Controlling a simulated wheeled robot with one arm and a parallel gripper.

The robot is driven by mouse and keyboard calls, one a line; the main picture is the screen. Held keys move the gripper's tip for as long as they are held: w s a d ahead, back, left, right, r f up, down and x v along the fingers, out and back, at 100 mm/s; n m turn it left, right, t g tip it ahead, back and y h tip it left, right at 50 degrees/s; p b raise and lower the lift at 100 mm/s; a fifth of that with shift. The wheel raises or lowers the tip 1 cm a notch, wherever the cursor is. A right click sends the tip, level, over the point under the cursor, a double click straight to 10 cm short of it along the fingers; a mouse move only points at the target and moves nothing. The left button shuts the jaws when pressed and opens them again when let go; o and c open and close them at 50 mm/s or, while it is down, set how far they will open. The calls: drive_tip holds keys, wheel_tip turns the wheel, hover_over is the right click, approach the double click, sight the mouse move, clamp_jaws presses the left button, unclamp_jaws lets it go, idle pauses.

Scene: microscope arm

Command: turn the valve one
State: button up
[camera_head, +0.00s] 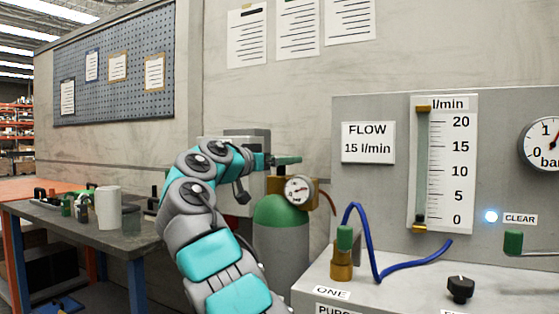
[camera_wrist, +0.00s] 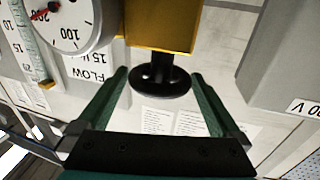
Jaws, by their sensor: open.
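A small valve with a green knob (camera_head: 344,238) on a brass body stands on the grey bench unit, behind the label ONE (camera_head: 331,292). A green-shouldered gas cylinder (camera_head: 281,222) stands left of it, with a brass block and a round gauge (camera_head: 298,190) on top. In the wrist view a round black handwheel (camera_wrist: 160,88) sits on the brass block (camera_wrist: 163,30). My gripper (camera_head: 286,160) is over the cylinder top. In the wrist view its green fingers (camera_wrist: 160,72) are open, one on each side of the handwheel; contact does not show.
The flow panel (camera_head: 380,105) with its l/min scale (camera_head: 444,165) rises at the right. A blue hose (camera_head: 380,260) loops over the unit, near a black knob (camera_head: 460,288). A light (camera_head: 491,216) glows beside CLEAR. A table with a white mug (camera_head: 107,208) stands left.

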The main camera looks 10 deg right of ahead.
drive_tip(key=v, duration=0.7)
drive_tip(key=shift+s+a+b, duration=0.25)
drive_tip(key=shift+a+b, duration=0.05)
drive_tip(key=shift+b, duration=0.15)
